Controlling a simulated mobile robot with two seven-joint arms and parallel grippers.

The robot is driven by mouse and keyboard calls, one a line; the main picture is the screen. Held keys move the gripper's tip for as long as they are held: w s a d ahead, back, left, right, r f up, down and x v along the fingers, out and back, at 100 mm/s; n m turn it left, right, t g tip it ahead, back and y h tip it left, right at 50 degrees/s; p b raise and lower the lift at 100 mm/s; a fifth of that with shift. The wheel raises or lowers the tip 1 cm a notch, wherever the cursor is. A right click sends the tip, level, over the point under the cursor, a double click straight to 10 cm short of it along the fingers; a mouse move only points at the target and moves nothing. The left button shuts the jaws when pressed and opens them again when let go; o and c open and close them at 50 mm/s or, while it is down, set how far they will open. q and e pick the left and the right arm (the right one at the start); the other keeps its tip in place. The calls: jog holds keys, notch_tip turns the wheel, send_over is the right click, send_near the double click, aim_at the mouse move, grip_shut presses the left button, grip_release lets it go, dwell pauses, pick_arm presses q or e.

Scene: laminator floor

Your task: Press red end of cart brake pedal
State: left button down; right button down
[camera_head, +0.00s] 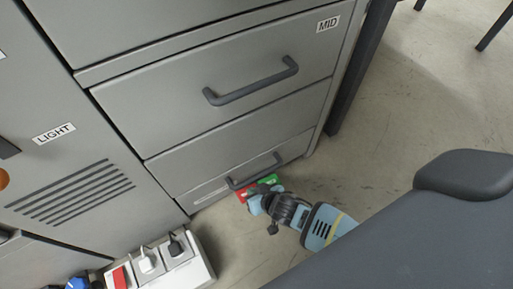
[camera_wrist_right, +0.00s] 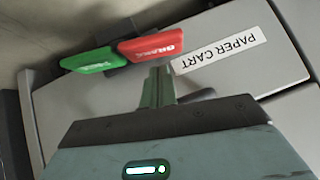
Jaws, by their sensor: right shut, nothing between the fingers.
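The cart brake pedal sits low at the foot of the grey cabinet-like cart. Its red end (camera_head: 243,195) is on the left in the head view and its green end (camera_head: 269,180) on the right. In the right wrist view the red end (camera_wrist_right: 152,46) is on the right, beside the green end (camera_wrist_right: 90,62). My right gripper (camera_head: 257,200) is shut and empty, right in front of the pedal. In the wrist view its fingertips (camera_wrist_right: 160,72) are just below the red end; I cannot tell whether they touch it. My left gripper is not in view.
A "PAPER CART" label (camera_wrist_right: 220,53) is beside the pedal. Above it are a low dark handle (camera_head: 255,170) and a "MID" drawer with a handle (camera_head: 250,82). A socket panel (camera_head: 200,272) with plugs stands at lower left.

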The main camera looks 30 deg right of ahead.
jog(key=shift+a+f+b, duration=0.2)
jog(key=shift+f+b, duration=0.3)
jog(key=shift+f, duration=0.5)
jog(key=shift+a, duration=0.15)
jog(key=shift+a+f+h, duration=0.25)
jog(key=shift+h, duration=0.25)
jog(key=shift+a+f+n+b, duration=0.35)
jog(key=shift+a+f, duration=0.1)
jog(key=shift+f, duration=0.3)
